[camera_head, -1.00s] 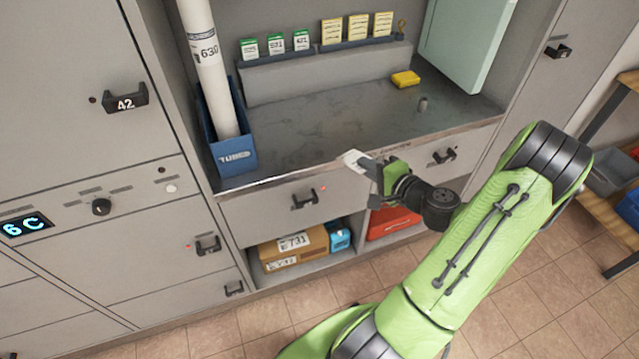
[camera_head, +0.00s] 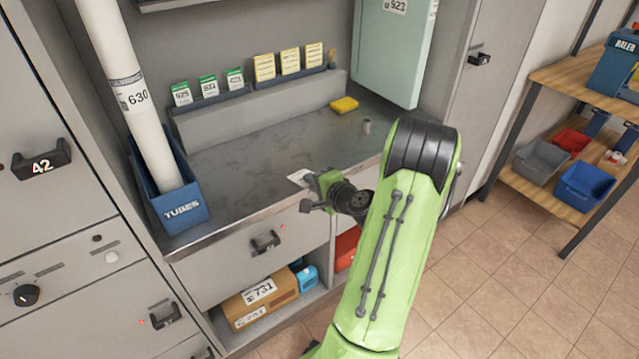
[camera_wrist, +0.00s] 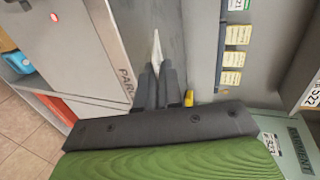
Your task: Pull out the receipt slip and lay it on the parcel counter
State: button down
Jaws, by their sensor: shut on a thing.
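My gripper (camera_head: 309,184) is shut on the white receipt slip (camera_head: 299,177), which sticks out past the fingertips. The slip appears over the front part of the grey parcel counter (camera_head: 245,147); I cannot tell whether it touches the top. In the wrist view, the dark fingers (camera_wrist: 157,84) pinch the slip (camera_wrist: 156,48), seen nearly edge-on. The counter (camera_wrist: 150,15) lies behind it, with lettering starting "PARC" along its front edge. The fingers' far sides are hidden in the head view.
A blue tube bin (camera_head: 182,210) with a white tube (camera_head: 128,95) stands at the counter's left end. Card holders line the back ledge. The counter's middle is clear.

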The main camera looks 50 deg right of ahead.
aim_at(300, 175)
jog(key=shift+f+x, duration=0.15)
jog(key=shift+x, duration=1.5)
jog(key=shift+f+x, duration=0.1)
jog(key=shift+x, duration=1.5)
jog(key=shift+s, duration=0.1)
jog(key=c, duration=1.2)
grip_release()
jog(key=s+a+b, duration=0.3)
jog(key=s+b, duration=0.1)
jog(key=s, duration=0.5)
jog(key=shift+s, duration=0.3)
